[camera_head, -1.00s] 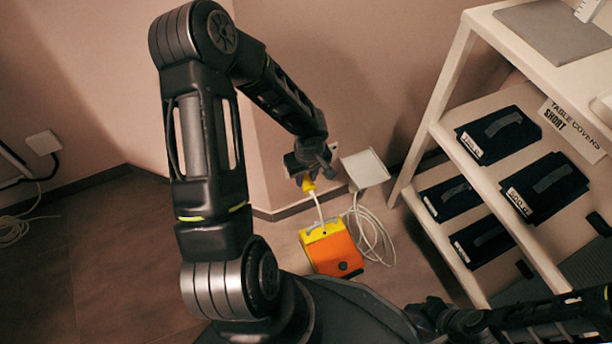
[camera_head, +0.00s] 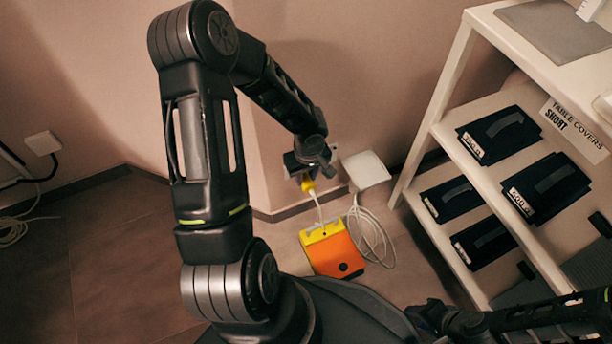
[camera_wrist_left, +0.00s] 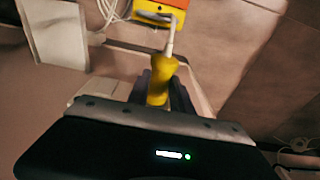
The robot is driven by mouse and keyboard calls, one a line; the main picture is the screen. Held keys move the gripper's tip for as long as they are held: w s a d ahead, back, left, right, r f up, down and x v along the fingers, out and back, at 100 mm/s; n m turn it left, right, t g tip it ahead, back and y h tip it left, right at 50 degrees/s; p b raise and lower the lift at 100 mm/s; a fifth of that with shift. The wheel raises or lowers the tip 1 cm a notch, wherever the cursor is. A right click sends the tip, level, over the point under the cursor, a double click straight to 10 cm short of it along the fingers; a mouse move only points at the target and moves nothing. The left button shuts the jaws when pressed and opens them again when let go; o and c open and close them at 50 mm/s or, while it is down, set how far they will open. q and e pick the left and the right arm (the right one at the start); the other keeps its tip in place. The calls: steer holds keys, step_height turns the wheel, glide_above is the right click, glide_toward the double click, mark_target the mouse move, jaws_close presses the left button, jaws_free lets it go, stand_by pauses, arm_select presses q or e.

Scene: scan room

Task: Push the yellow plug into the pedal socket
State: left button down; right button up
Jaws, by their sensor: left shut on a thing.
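The yellow plug (camera_head: 309,184) is held above the floor near the wall corner. My left gripper (camera_head: 308,172) is shut on it. In the left wrist view the plug (camera_wrist_left: 160,82) sits between the fingers (camera_wrist_left: 162,92), with a white cable leaving its far end towards the pedal. The orange and yellow pedal box (camera_head: 338,254) lies on the floor below, with a grey bar across its yellow part; it also shows in the left wrist view (camera_wrist_left: 160,12). I cannot make out the socket's opening.
A white box (camera_head: 366,168) is close right of my left gripper, with coiled white cable (camera_head: 372,235) below it. A white shelf unit (camera_head: 437,115) with dark folded covers stands at right. A wall outlet (camera_head: 43,143) is at left. Floor at left is mostly clear.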

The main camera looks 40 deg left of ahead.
arm_select(q)
steer(key=shift+w+a, duration=0.15)
steer(key=shift+a, duration=0.2)
steer(key=c, duration=1.1)
jaws_free()
steer(key=shift+o, duration=0.2)
steer(key=r+p, duration=0.1)
steer(key=r, duration=0.1)
steer(key=r+p, duration=0.1)
steer(key=r, duration=0.2)
steer(key=r+p, duration=0.1)
steer(key=r, duration=0.1)
steer(key=shift+s+d+r, duration=0.25)
steer(key=shift+d+r, duration=0.15)
